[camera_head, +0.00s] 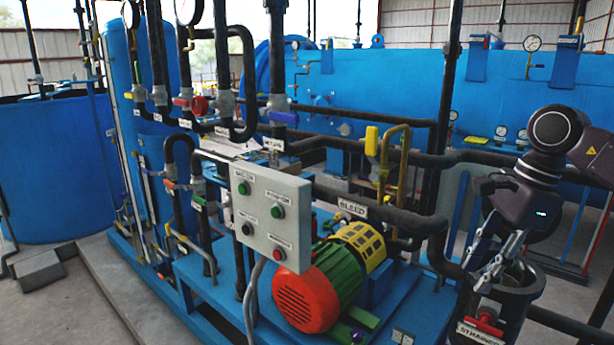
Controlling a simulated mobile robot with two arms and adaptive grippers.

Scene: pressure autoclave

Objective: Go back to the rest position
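My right gripper (476,272) comes in at the right side on a dark arm and points down and to the left. Its two silver-and-black fingers stand apart with a gap between them, and I see nothing held there. It is in front of the black strainer pot (514,298) and the dark pipe beside it; whether it touches either is not clear. My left gripper is not in view.
A grey button panel (270,214) stands mid-view, with a red, green and yellow pump motor (330,278) behind it. A black bleed pipe (385,214) runs toward the strainer. A big blue autoclave (400,90) fills the back. Bare floor (60,310) lies at left.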

